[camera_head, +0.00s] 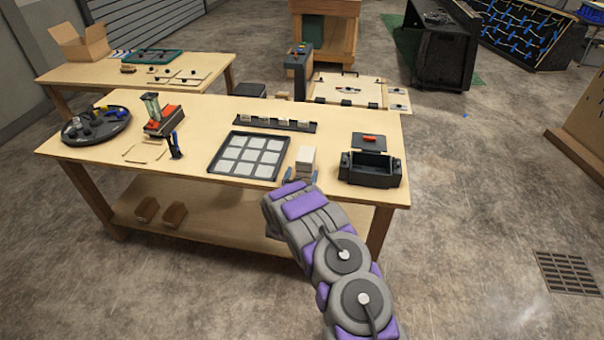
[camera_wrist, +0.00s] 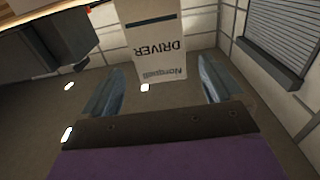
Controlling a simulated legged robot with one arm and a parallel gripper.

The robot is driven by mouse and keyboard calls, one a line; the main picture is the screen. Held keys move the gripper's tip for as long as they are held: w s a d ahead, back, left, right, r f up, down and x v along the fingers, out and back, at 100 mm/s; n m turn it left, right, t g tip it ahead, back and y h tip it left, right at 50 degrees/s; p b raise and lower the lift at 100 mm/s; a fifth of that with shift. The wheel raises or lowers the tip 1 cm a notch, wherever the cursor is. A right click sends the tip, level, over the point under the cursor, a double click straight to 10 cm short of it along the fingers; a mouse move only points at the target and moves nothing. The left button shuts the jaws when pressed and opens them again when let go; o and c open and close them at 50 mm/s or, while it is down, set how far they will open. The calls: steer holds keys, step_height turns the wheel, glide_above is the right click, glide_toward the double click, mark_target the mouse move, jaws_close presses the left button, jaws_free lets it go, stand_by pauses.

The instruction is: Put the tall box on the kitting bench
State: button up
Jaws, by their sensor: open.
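The tall white box (camera_head: 306,158) stands upright near the front edge of the nearest wooden bench (camera_head: 330,113), between a grid tray and a black bin. In the wrist view the box (camera_wrist: 155,35) shows upside down, with "DRIVER" lettering and a dark band. My gripper (camera_head: 301,177) is in front of the box at the bench edge. In the wrist view my gripper (camera_wrist: 160,70) is open, with a finger on each side of the box's near end and a gap at each side. Whether the tips reach around the box, I cannot tell. The frames do not confirm which bench is the kitting bench.
The black bin (camera_head: 370,178) is close right of the box, and the grid tray (camera_head: 213,163) close left. A slotted rail (camera_head: 262,122) lies behind them. A round dark tray (camera_head: 74,137) is at the far left. A second bench (camera_head: 100,72) stands behind.

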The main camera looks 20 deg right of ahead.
steer(key=p+v, duration=0.1)
steer(key=v, duration=1)
steer(key=w+a+r+g+y, duration=0.2)
steer(key=a+r+g+y, duration=0.15)
steer(key=r, duration=0.35)
steer(key=s+a+r+n+g+y, duration=0.1)
steer(key=s+a+r+g+y, duration=0.1)
steer(key=s+a+r+y, duration=0.3)
steer(key=s+a+r+n+g+y, duration=0.1)
steer(key=s+a+r+n+g, duration=0.2)
steer(key=s, duration=0.4)
steer(key=s+r+n+g, duration=0.1)
steer(key=s+r+g, duration=0.1)
steer(key=s, duration=1.1)
steer(key=s+a+r+n+g, duration=0.1)
steer(key=s+r+g, duration=0.2)
steer(key=s, duration=1.1)
steer(key=s+a+r+n+g, duration=0.1)
steer(key=s+r+g, duration=0.2)
steer(key=s, duration=1)
step_height(320, 180, up, 3)
steer(key=shift+s+a+f+y, duration=0.1)
steer(key=shift+s+a+y, duration=0.1)
steer(key=shift+y, duration=0.25)
